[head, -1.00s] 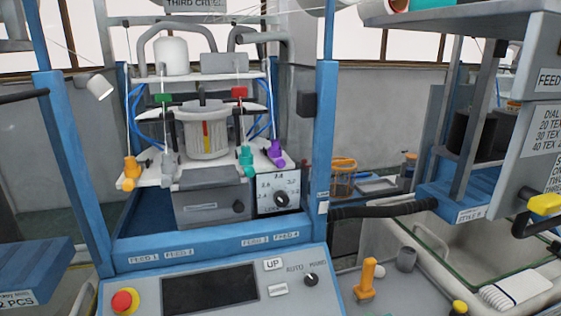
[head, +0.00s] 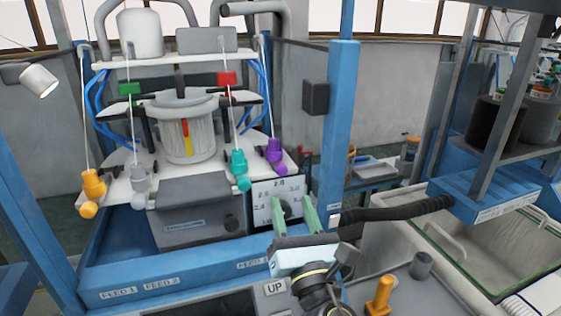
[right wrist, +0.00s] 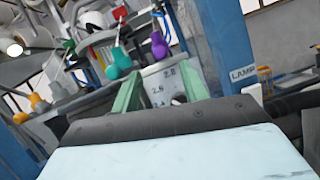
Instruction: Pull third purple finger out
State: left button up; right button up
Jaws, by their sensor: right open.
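The purple finger (head: 276,152) sits at the right end of the white shelf on the knitting machine. It also shows in the right wrist view (right wrist: 159,46). The teal finger (head: 240,166) is just left of it, and a grey finger (head: 140,182) and an orange finger (head: 92,186) are farther left. My right gripper (head: 293,207) has its two green fingers apart with nothing between them. It is in front of the dial panel (head: 262,206), below and apart from the purple finger. My left gripper is not in view.
A blue post (head: 338,120) with a dark box (head: 315,97) stands right of the machine. A black padded bar (head: 395,211) runs right from the post. An orange peg (head: 380,294) and a grey cup (head: 421,265) stand at the front right.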

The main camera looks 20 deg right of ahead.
aim_at(283, 173)
jog(key=p+x, duration=0.1)
jog(key=x, duration=0.3)
jog(key=shift+r, duration=0.15)
jog(key=p+x, duration=0.1)
jog(key=x, duration=0.4)
jog(key=shift+w, duration=0.25)
jog(key=shift+c, duration=0.4)
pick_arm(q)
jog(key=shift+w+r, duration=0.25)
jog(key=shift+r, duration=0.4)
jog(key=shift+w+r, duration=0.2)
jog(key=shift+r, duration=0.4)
pick_arm(e)
grip_shut()
